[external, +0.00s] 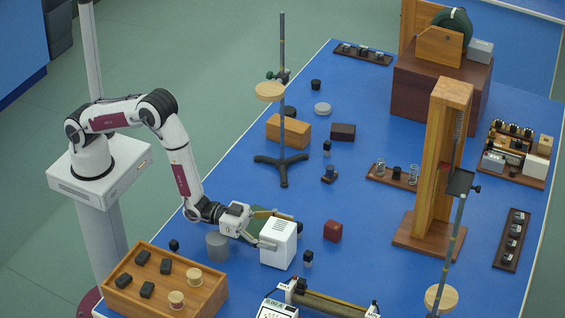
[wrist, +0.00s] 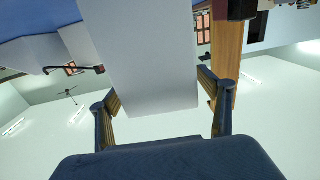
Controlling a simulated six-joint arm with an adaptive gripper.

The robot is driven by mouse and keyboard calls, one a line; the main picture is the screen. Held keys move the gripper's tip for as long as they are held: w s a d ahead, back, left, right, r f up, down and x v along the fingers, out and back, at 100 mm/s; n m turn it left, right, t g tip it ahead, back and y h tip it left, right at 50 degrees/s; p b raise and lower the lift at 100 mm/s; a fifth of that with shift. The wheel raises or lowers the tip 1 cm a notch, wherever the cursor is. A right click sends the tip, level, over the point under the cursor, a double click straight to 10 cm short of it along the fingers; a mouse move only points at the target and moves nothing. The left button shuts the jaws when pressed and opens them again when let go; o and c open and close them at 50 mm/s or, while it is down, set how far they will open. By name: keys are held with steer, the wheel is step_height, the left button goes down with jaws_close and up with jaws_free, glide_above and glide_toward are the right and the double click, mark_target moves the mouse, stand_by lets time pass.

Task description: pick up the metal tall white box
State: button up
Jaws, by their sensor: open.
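My gripper (external: 280,234) is at the box, coming from the left and low over the table. In the wrist view the pale face of the box (wrist: 150,60) fills the space between the two fingers of my gripper (wrist: 158,90). One finger is on each side of the box, close to its edges; I cannot tell whether they touch it. The jaws are open.
A grey cylinder (external: 217,246) stands left of the box. A dark red cube (external: 333,231) and a small black-topped weight (external: 308,258) are close on its right. A wooden tray (external: 150,296) is at the front left, and an instrument with a long bar (external: 335,304) in front.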

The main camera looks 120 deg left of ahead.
steer(key=c, duration=1.6)
steer(key=shift+r, duration=0.1)
steer(key=shift+r, duration=0.2)
steer(key=shift+r, duration=4.8)
